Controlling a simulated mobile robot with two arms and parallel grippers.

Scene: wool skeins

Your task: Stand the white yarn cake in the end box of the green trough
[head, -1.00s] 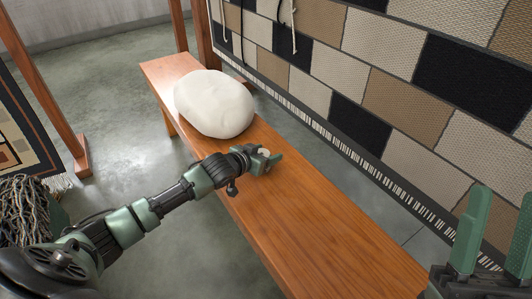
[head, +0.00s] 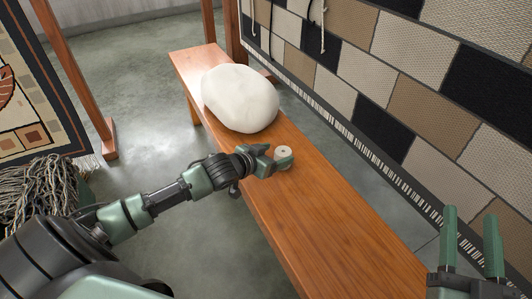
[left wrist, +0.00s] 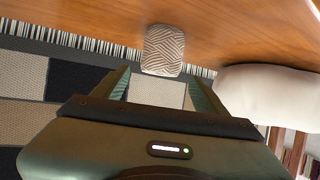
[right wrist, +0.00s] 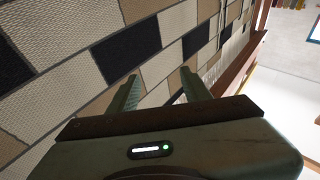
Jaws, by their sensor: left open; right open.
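The white yarn cake (head: 283,152) is a small cream cylinder with a hole in its top. It stands upright on the wooden bench. My left gripper (head: 273,160) is open at the cake's left side. In the left wrist view the cake (left wrist: 163,48) shows a zigzag wound side, in line between the open fingers and about at their tips. I cannot tell whether a finger touches it. My right gripper (head: 471,240) is open and empty at the lower right, its fingers pointing up.
A large white rounded lump (head: 240,98) lies on the bench (head: 330,235) behind the cake. A woven patchwork hanging (head: 400,100) runs along the bench's far side. A basket of loose yarn (head: 40,190) is at the left. The near part of the bench is clear.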

